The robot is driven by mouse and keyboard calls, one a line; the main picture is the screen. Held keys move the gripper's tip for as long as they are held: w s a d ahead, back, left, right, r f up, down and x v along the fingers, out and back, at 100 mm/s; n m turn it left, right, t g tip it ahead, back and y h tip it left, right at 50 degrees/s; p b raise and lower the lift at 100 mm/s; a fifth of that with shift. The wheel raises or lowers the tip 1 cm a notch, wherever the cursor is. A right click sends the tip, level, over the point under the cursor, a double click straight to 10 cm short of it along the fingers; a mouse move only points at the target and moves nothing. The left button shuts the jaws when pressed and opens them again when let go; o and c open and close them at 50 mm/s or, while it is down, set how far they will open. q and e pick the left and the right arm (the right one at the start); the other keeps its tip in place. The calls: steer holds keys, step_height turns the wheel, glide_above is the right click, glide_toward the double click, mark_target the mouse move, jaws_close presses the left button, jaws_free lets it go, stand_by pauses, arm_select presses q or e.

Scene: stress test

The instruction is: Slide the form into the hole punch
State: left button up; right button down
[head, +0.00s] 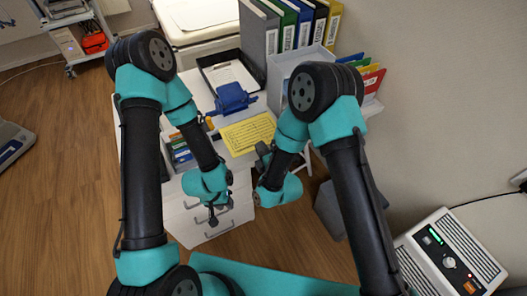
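The form is a yellow printed sheet (249,131) near the front of the white desk. The blue hole punch (232,98) stands just behind it, a little to the left, with a narrow gap or slight overlap that I cannot resolve. My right gripper (263,152) is at the form's near right edge. Its fingers are dark and small, so I cannot tell whether they grip the sheet. My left gripper (213,217) hangs in front of the drawers, away from the form and punch. Its finger opening is too small to read.
A black tray with white paper (231,75) lies behind the punch. Several binders (290,30) and a grey box (292,62) stand at the back right. An organizer (180,152) is at the left, near my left arm. An air-purifier-like unit (449,256) stands lower right.

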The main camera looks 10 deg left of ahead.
mark_target(256, 141)
steer(key=shift+f+x, duration=0.15)
steer(key=shift+x, duration=0.75)
steer(key=shift+f+x, duration=0.1)
steer(key=shift+x, duration=0.8)
steer(key=shift+f+x, duration=0.2)
steer(key=shift+x, duration=2.6)
steer(key=shift+w+a, duration=0.35)
steer(key=shift+w, duration=0.1)
steer(key=c, duration=1.3)
jaws_free()
steer(key=shift+s, duration=0.1)
steer(key=v, duration=1.7)
steer(key=shift+s, duration=0.2)
steer(key=shift+d, duration=0.1)
